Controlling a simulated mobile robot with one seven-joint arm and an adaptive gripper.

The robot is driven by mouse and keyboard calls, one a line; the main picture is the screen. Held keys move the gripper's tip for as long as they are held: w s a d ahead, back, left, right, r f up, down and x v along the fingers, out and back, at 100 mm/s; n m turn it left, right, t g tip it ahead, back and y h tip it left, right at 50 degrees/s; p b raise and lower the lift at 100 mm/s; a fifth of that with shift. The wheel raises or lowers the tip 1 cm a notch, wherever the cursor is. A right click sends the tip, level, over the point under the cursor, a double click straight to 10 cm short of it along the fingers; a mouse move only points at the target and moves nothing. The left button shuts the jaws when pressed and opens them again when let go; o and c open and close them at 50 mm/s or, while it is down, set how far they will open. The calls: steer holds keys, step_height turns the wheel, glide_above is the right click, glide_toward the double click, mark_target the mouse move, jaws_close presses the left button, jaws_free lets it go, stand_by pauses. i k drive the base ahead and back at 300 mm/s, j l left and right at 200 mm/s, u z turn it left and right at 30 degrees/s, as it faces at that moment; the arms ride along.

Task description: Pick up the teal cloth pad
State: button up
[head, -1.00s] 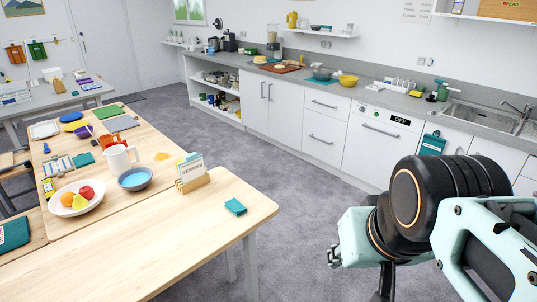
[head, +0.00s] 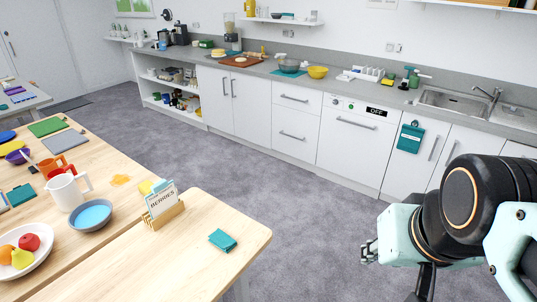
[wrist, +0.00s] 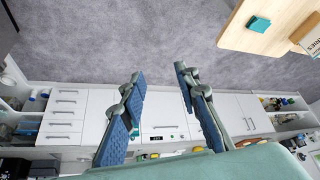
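A small teal cloth pad (head: 222,240) lies flat near the right end of the light wooden table (head: 190,268). In the wrist view the teal pad (wrist: 258,25) sits near the top right, on the table corner. My gripper (head: 369,252) is at the right in the head view, apart from the table and above the floor. In the wrist view my gripper (wrist: 158,80) has its two blue-padded fingers spread wide with nothing between them. The pad is well clear of the fingers.
A card holder (head: 165,216) stands left of the pad, with a blue bowl (head: 90,215), white pitcher (head: 66,192) and fruit plate (head: 25,250) beyond. Another teal piece (head: 20,195) lies farther left. Grey floor (head: 300,215) is clear between table and counter.

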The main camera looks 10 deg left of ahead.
mark_target(219, 238)
steer(key=i+j, duration=0.2)
steer(key=j, duration=0.15)
steer(key=i+j+z, duration=0.15)
steer(key=j+u, duration=0.1)
steer(key=j, duration=0.25)
steer(key=i+j+u, duration=0.1)
steer(key=j, duration=0.3)
steer(key=i+l+z, duration=0.2)
steer(key=i+j, duration=0.05)
steer(key=i, duration=0.05)
